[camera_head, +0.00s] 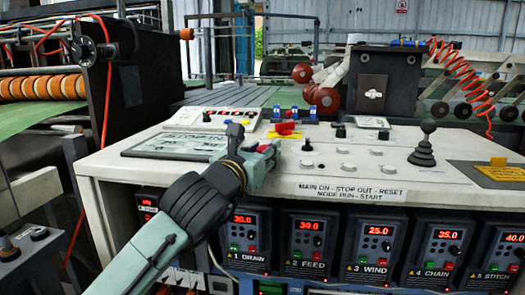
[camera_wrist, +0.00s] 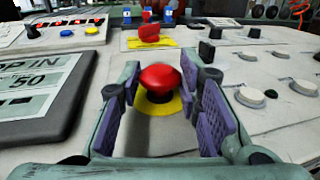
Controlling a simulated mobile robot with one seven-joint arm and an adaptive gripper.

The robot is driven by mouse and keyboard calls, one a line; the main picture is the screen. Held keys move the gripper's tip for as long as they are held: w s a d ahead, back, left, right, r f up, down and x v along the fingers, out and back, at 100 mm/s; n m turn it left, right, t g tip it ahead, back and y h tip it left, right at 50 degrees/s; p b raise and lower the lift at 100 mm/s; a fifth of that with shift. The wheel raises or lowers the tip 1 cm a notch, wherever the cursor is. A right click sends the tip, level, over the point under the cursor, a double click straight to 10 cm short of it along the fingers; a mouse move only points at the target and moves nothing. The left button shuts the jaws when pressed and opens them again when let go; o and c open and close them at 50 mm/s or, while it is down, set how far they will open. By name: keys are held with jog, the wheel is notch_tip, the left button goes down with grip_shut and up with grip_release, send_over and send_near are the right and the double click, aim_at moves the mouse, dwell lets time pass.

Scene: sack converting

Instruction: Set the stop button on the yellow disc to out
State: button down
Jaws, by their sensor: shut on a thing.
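The stop button (camera_wrist: 161,77) is a red mushroom head on a dark stem, standing over the yellow disc (camera_wrist: 158,106) on the pale console top. In the wrist view my gripper (camera_wrist: 158,88) has its purple-padded fingers on both sides of the red head, shut on it near the fingertips. In the head view my gripper (camera_head: 256,153) is low over the console's front left, and a bit of the red button (camera_head: 265,148) shows between its fingers. The disc is hidden there. I cannot tell whether the button is in or out.
A red rotary handle on a yellow plate (camera_wrist: 149,37) stands just behind. White knobs (camera_wrist: 250,97) are to the right, and a grey display panel (camera_wrist: 42,92) is to the left. A black joystick (camera_head: 424,148) stands farther right. Numbered drive units (camera_head: 310,240) sit below the console edge.

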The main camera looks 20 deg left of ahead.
dwell(0.3)
jog(key=shift+r, duration=0.6)
jog(key=c, duration=1.2)
grip_release()
jog(key=shift+o, duration=0.2)
jog(key=shift+s, duration=0.15)
jog(key=s+a, duration=0.1)
jog(key=s, duration=1)
jog(key=shift+s, duration=0.35)
